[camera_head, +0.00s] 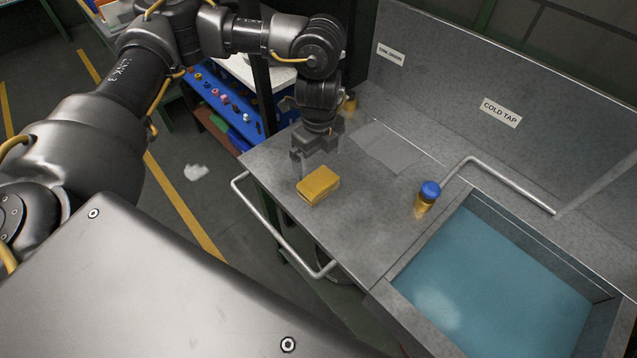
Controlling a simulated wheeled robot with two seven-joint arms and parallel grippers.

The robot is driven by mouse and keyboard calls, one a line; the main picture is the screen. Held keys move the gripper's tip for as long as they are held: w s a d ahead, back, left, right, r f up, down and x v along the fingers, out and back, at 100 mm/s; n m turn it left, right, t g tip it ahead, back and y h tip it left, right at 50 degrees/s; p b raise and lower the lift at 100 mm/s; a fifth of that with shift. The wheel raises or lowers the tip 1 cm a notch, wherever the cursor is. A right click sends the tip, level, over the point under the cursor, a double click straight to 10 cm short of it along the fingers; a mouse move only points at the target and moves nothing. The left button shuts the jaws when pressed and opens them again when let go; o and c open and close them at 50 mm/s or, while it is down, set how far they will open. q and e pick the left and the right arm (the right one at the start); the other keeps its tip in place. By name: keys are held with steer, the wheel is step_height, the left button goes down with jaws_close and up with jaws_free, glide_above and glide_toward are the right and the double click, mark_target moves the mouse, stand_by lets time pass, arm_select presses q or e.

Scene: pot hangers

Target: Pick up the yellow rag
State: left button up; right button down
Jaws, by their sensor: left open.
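The yellow rag (318,186) is a folded, block-like bundle. It lies on the grey metal counter (357,222) near its left edge. My left gripper (313,163) is above and just behind the rag, pointing down, with its fingers apart and nothing seen between them. One finger hangs close to the rag's back left side; whether it touches the rag I cannot tell. My right gripper is not in view.
A yellow bottle with a blue cap (427,196) stands by the water-filled sink (490,285). A metal rail (262,222) runs along the counter's front. A small amber bottle (350,101) is behind my gripper. A tap pipe (510,184) crosses behind the sink.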

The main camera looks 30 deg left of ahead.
mark_target(318, 180)
arm_select(q)
step_height(318, 180, down, 5)
steer(key=shift+r, duration=0.1)
steer(key=shift+d+f, duration=0.1)
steer(key=shift+f, duration=0.2)
step_height(318, 180, down, 4)
steer(key=shift+s+f+p, duration=0.1)
steer(key=shift+p, duration=0.5)
steer(key=shift+f, duration=0.25)
steer(key=c, duration=0.7)
steer(key=shift+r, duration=0.1)
